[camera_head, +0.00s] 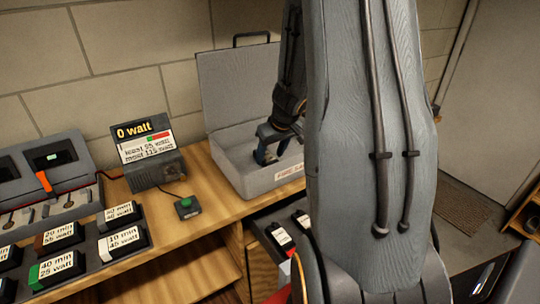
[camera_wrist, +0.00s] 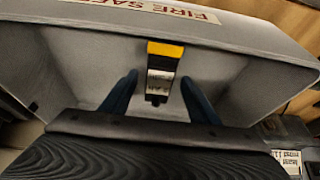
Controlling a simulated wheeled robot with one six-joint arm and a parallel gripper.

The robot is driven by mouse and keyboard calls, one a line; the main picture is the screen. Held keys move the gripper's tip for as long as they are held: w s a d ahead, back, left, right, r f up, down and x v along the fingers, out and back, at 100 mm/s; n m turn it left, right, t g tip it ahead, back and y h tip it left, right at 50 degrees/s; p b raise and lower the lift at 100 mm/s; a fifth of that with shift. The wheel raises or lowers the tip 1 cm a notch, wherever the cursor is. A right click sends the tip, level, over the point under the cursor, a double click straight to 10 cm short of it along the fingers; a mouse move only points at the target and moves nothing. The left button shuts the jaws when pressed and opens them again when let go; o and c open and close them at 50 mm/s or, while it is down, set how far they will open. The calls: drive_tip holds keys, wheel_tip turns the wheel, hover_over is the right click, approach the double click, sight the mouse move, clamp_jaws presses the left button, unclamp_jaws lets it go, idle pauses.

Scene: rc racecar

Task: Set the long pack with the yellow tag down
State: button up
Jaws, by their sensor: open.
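The long pack with the yellow tag (camera_wrist: 161,72) is in the grey fire-safe box (camera_wrist: 85,50), seen in the wrist view. It is dark with a pale label and a yellow end. My gripper (camera_wrist: 159,80) is open, with one blue finger on each side of the pack and a visible gap to both. In the head view my gripper (camera_head: 266,148) reaches down into the same open box (camera_head: 262,184). The pack cannot be made out there. Whether its underside rests fully on the box floor is hard to tell.
The box's raised lid (camera_head: 238,85) stands behind my gripper, and its walls surround it. A watt display (camera_head: 147,148) and a small green-button unit (camera_head: 186,207) stand to the left. Several labelled packs (camera_head: 60,237) lie front left. Two more packs (camera_head: 281,238) sit below the box.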

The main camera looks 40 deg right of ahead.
drive_tip(key=p+v, duration=0.4)
drive_tip(key=v, duration=0.6)
drive_tip(key=w+a+r+t+h, duration=0.2)
drive_tip(key=a+r, duration=0.3)
drive_tip(key=a, duration=0.4)
drive_tip(key=s+a+f+g+y, duration=0.2)
drive_tip(key=s+a+f+g, duration=0.1)
drive_tip(key=s+a, duration=1.1)
drive_tip(key=shift+a+n+g, duration=0.3)
drive_tip(key=shift+a+g, duration=0.3)
drive_tip(key=shift+a, duration=0.05)
wheel_tip(320, 180, down, 7)
drive_tip(key=b, duration=0.6)
drive_tip(key=shift+w+g, duration=0.15)
drive_tip(key=shift+g, duration=0.25)
drive_tip(key=shift+r, duration=0.25)
drive_tip(key=shift+c, duration=0.2)
